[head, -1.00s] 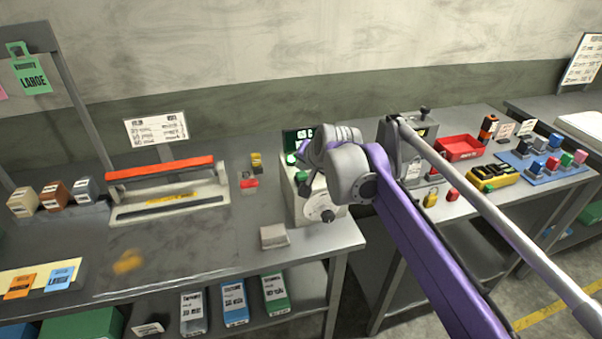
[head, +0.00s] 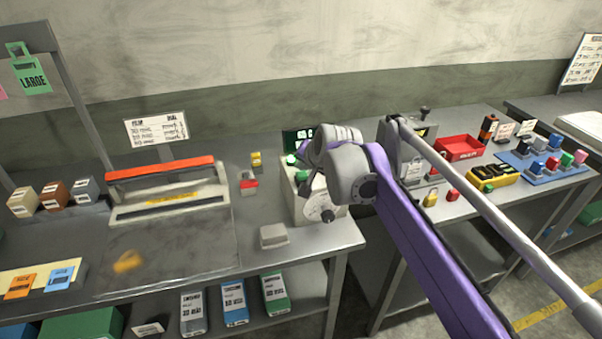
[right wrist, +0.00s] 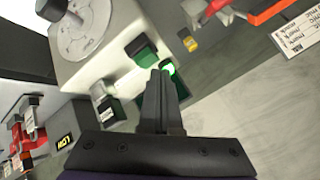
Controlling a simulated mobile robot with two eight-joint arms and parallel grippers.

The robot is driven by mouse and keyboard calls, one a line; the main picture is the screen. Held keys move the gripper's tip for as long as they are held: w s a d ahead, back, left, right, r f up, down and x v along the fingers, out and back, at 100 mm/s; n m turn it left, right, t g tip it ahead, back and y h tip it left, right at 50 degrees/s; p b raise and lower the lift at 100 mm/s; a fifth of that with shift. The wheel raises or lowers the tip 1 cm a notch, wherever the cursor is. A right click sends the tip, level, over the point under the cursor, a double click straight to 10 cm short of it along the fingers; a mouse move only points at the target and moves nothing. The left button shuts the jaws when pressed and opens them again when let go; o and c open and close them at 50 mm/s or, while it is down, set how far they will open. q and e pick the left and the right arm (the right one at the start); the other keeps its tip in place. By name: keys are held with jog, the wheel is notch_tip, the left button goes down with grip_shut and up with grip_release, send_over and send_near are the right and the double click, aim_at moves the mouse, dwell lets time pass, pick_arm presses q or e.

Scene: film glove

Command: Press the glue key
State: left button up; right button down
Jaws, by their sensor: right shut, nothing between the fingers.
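I can read no glue label, so I cannot tell which key is the glue key. A pale control box (head: 291,196) with a dial (right wrist: 88,32) stands at the table's right end. In the right wrist view it has a dark green button (right wrist: 142,51). A bright green lit spot (right wrist: 169,69) shows right at my right fingertips. My right gripper (right wrist: 160,74) is shut and empty, its tips at the lit spot; I cannot tell whether they touch. In the head view my right arm hides the gripper and part of the box. My left gripper is not in view.
A sealer with a red bar (head: 160,170) stands left of the box. A red tray (head: 460,148) and a blue mat (head: 575,171) with several coloured pieces are at right.

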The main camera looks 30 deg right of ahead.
aim_at(302, 176)
jog(key=shift+f, duration=0.15)
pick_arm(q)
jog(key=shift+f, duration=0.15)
pick_arm(e)
jog(key=shift+f, duration=0.35)
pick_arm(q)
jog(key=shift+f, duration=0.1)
pick_arm(e)
jog(key=shift+f, duration=0.15)
dwell(0.4)
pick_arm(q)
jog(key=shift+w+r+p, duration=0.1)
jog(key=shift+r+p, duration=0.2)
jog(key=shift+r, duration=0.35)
pick_arm(e)
jog(key=shift+r, duration=0.6)
jog(key=shift+r+p, duration=0.4)
jog(key=shift+r, duration=0.2)
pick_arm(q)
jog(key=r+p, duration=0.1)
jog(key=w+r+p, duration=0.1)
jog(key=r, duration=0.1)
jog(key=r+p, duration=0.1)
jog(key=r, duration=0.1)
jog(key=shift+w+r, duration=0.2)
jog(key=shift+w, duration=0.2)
pick_arm(e)
notch_tip(302, 176, up, 5)
jog(key=shift+w+f, duration=0.1)
